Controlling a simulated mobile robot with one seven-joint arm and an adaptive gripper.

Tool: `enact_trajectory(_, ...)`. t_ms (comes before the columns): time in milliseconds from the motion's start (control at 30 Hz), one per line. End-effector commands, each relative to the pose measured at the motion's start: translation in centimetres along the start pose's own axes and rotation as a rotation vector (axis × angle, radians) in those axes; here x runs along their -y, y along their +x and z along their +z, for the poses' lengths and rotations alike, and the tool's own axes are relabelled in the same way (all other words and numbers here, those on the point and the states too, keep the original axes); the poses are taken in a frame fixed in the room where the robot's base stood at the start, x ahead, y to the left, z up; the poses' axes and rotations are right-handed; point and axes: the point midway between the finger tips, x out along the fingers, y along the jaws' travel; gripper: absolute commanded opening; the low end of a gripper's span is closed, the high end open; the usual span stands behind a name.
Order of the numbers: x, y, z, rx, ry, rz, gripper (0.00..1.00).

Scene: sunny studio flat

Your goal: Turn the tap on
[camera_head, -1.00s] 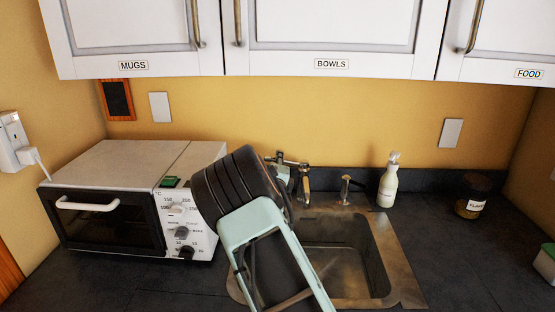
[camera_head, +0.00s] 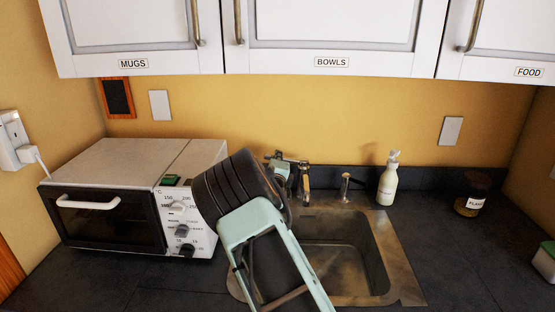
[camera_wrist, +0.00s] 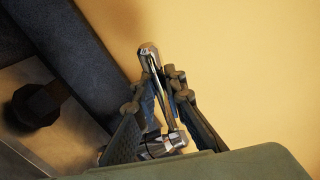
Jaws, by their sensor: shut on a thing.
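The metal tap (camera_head: 306,185) stands at the back left of the sink. My gripper (camera_head: 292,162) is at the top of the tap, partly hidden behind my own arm in the head view. In the wrist view my gripper's dark fingers (camera_wrist: 163,84) are closed around a slim, shiny metal part of the tap (camera_wrist: 149,55), which looks like its handle. The rounded end of this part sticks out past the fingertips. No water stream can be made out in the sink.
The sink (camera_head: 385,245) is set in a dark worktop. A white toaster oven (camera_head: 110,165) stands to the left. A small metal fitting (camera_head: 346,187), a white pump bottle (camera_head: 388,182) and a labelled jar (camera_head: 474,195) stand to the right. Wall cupboards (camera_head: 330,25) hang above.

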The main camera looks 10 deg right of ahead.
Motion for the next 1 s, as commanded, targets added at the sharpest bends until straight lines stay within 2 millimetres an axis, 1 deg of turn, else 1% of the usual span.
enact_trajectory(233,-0.2,0.0,-0.1,-0.001,0.005,0.000,0.00)
enact_trajectory(433,-0.9,0.3,-0.6,-0.011,0.036,0.004,0.00)
enact_trajectory(600,-1.1,0.4,-0.9,-0.017,0.065,0.010,0.00)
enact_trajectory(800,-0.9,0.3,-1.1,-0.017,0.095,0.014,0.00)
enact_trajectory(1000,-0.3,0.2,-1.0,-0.009,0.128,0.012,0.00)
